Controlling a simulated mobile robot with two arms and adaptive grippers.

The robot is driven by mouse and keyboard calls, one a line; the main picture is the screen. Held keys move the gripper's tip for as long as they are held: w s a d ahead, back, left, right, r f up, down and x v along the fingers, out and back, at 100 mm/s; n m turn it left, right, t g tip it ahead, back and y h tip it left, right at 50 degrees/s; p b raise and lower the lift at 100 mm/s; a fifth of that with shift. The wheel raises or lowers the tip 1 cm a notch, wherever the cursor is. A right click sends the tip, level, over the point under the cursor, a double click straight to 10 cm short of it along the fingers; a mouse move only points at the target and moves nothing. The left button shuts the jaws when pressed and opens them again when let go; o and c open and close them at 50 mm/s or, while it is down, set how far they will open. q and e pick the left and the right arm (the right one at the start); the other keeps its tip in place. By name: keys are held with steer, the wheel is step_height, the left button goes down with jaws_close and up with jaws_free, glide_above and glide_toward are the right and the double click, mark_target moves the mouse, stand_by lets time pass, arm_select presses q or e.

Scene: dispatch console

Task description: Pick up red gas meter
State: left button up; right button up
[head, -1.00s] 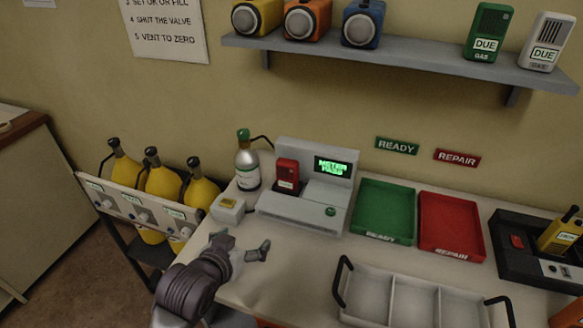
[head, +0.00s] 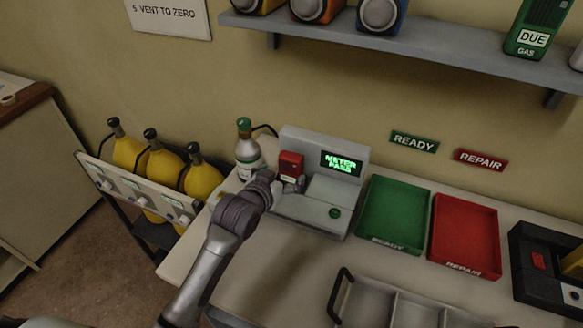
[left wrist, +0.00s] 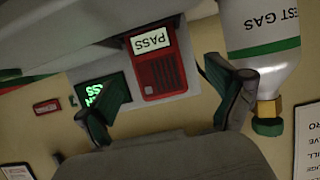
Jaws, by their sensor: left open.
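The red gas meter (head: 290,165) stands in the grey test station (head: 318,208), whose screen reads "METER PASS". In the left wrist view the red meter (left wrist: 160,68) shows a "PASS" label and lies between my open fingers, which look apart from it. My left gripper (head: 284,185) is at the front left of the station, close to the meter; the arm hides part of the station's left side. In the left wrist view the left gripper (left wrist: 165,100) is open and empty. My right gripper is not in view.
A test gas bottle (head: 246,150) stands close left of the meter. A green READY tray (head: 393,242) and a red REPAIR tray (head: 465,267) lie to the right. A divided carrier (head: 368,293) is in front. A shelf (head: 400,42) hangs above.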

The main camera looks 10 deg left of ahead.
mark_target(288, 167)
arm_select(q)
steer(key=shift+w+d+r+p, duration=0.1)
steer(key=shift+w+d+p, duration=0.05)
steer(key=shift+w+p, duration=0.3)
steer(key=x, duration=0.3)
steer(key=shift+w+d+r+p, duration=0.15)
steer(key=shift+w+d+p, duration=0.05)
steer(key=shift+w+p, duration=0.15)
steer(key=shift+w+d+f, duration=0.1)
steer(key=shift+w+f, duration=0.15)
steer(key=shift+w, duration=0.15)
steer(key=shift+s, duration=0.1)
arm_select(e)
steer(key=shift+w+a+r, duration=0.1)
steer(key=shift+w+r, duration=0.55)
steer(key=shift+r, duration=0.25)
arm_select(q)
steer(key=shift+c, duration=0.8)
steer(key=c, duration=1.1)
steer(key=shift+c, duration=0.8)
steer(key=shift+r, duration=0.1)
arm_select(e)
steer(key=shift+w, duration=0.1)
